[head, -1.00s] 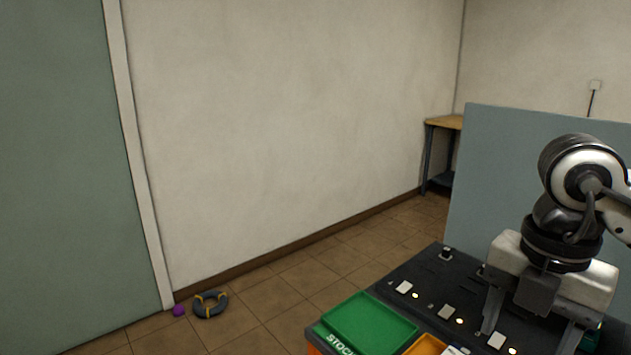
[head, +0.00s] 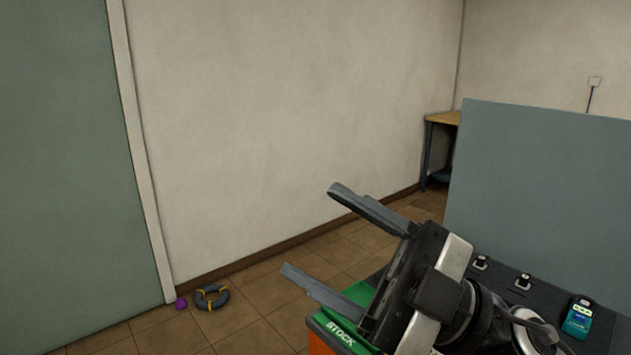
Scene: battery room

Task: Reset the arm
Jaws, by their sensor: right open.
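My right gripper (head: 322,245) is in the lower right of the head view. Its two grey fingers are spread wide and point to the upper left, with nothing between them. It is in front of the green tray marked STOCK (head: 345,333) and hides most of that tray. My left gripper is not in view.
A dark work surface (head: 500,262) carries small clips and a teal device (head: 578,318) at right. A grey-blue panel (head: 540,180) stands behind it. A ring (head: 211,298) and purple ball (head: 181,304) lie on the floor. A wooden table (head: 443,118) stands in the far corner.

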